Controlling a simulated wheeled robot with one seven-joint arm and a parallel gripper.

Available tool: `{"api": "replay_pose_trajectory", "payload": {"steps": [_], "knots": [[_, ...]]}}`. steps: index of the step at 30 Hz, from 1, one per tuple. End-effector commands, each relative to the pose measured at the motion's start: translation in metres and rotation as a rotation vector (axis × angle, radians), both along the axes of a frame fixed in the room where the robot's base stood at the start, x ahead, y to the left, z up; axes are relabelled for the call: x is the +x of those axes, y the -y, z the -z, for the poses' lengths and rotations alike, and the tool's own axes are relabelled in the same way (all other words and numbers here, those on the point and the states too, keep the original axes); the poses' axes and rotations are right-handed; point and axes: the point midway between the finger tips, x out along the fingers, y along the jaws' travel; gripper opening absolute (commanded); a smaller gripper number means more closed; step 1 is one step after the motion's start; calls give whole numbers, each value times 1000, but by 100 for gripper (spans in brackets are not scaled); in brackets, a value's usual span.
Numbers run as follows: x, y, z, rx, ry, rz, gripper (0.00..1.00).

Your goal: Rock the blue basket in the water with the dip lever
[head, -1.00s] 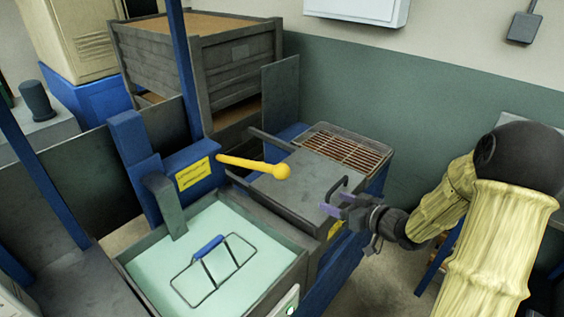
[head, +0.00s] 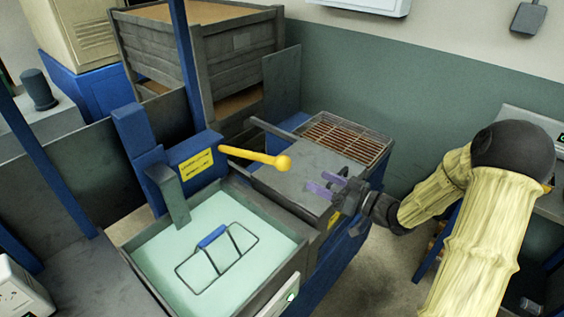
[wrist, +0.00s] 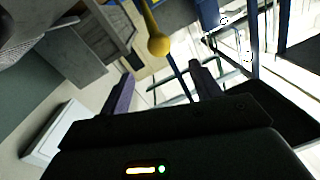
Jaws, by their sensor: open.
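The yellow dip lever (head: 252,156) with a round knob sticks out to the right from a blue housing (head: 185,166) with a yellow label. The basket (head: 216,254) shows as a dark wire frame with a blue grip, sitting in the pale green water of the tank (head: 150,241). My gripper (head: 320,188) is open and empty, to the right of the knob and slightly lower in the picture, apart from it. In the wrist view the lever's knob (wrist: 159,46) shows beyond and between my two fingers (wrist: 158,92).
A grey plate (head: 300,167) lies right of the tank, with a rusty wire grate (head: 345,138) behind it. A large grey slatted crate (head: 205,55) stands at the back. A dark post (head: 175,200) rises at the tank's back edge.

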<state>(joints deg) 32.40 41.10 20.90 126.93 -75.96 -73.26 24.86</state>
Motion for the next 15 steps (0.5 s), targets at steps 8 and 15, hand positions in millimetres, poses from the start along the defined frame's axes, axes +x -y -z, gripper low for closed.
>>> {"api": "replay_pose_trajectory", "payload": {"steps": [8,15], "knots": [[28,-40,-2,1,0,1,64],[51,-79,-2,1,0,-3,64]]}}
